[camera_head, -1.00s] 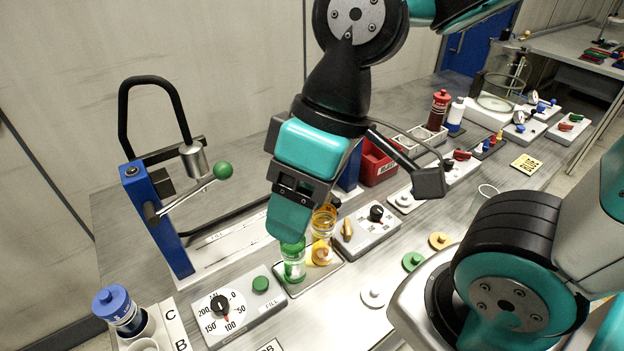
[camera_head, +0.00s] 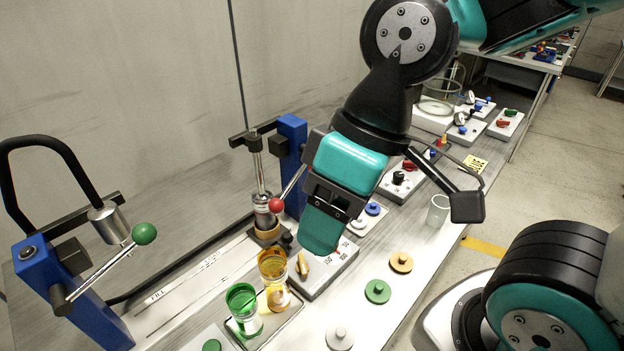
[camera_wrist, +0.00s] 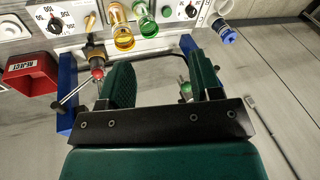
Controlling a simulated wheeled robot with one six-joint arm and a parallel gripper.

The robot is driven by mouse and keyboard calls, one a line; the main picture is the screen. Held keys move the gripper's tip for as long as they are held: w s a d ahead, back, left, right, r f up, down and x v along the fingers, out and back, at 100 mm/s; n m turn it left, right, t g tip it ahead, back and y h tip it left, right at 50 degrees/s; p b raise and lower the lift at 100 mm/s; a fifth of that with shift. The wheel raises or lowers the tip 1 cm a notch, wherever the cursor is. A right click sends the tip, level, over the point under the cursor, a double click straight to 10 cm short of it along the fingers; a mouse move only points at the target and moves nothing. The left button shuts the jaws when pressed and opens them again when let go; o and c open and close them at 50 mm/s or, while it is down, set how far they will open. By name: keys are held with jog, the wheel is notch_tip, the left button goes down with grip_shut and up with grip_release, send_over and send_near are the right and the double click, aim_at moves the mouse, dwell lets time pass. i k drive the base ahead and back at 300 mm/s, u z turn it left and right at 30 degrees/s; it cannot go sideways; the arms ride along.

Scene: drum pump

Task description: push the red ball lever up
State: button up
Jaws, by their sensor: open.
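The red ball lever (camera_head: 276,204) is a thin metal rod with a red ball at its low end, fixed to the blue post (camera_head: 291,140) of the far press. In the head view it slopes up to the right from the ball. My gripper (camera_head: 322,235) is right of the red ball and apart from it, with empty jaws. In the wrist view the red ball (camera_wrist: 97,74) shows just left of my gripper's left finger, and my gripper (camera_wrist: 158,80) is open. The head view hides the far finger.
A green ball lever (camera_head: 144,234) on a second blue post stands at left. Green (camera_head: 243,304) and amber (camera_head: 273,268) glasses stand on the bench below. A dial box (camera_head: 325,262) lies under my gripper. A red bin (camera_wrist: 32,73) shows in the wrist view.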

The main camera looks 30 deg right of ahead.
aim_at(276, 205)
jog(key=u, duration=1.6)
jog(key=k, duration=1.3)
jog(key=z, duration=1.45)
jog(key=i, duration=0.5)
jog(key=z, duration=0.05)
